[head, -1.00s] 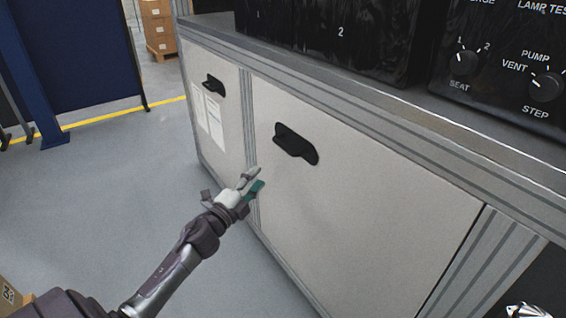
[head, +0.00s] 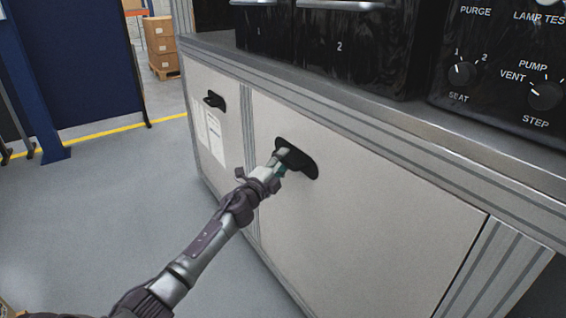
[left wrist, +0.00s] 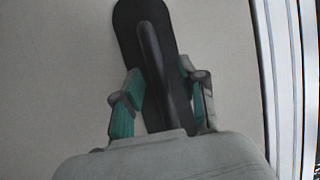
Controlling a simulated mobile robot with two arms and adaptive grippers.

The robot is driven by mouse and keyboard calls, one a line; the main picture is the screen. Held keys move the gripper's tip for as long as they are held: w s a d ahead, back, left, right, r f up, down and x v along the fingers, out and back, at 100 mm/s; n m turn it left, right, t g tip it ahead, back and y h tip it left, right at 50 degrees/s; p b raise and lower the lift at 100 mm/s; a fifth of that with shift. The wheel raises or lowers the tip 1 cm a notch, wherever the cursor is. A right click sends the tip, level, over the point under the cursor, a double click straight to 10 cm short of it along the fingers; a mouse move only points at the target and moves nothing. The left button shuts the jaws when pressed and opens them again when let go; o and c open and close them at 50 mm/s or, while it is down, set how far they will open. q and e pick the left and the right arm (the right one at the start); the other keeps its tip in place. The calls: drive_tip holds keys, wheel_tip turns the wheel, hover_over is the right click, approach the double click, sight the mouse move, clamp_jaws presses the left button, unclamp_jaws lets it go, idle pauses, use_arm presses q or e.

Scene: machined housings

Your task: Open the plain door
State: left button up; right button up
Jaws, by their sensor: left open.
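The plain door (head: 375,205) is the pale panel without papers on the cabinet front, and it looks shut. Its black handle (head: 304,164) is near the door's upper left. My left gripper (head: 279,162) is at the handle's left part in the head view. In the left wrist view the open left gripper (left wrist: 160,92) has its green-padded fingers on either side of the handle's raised bar (left wrist: 156,58), with gaps showing. Whether a finger touches the bar I cannot tell. My right gripper is not in view.
Another door with papers (head: 210,135) and a black handle (head: 215,101) is to the left. The metal worktop edge (head: 400,115) juts above the doors. Black units with knobs (head: 462,73) stand on top. The grey floor at left is clear.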

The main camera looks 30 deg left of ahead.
use_arm(q)
drive_tip(key=shift+w, duration=0.1)
clamp_jaws()
idle(0.4)
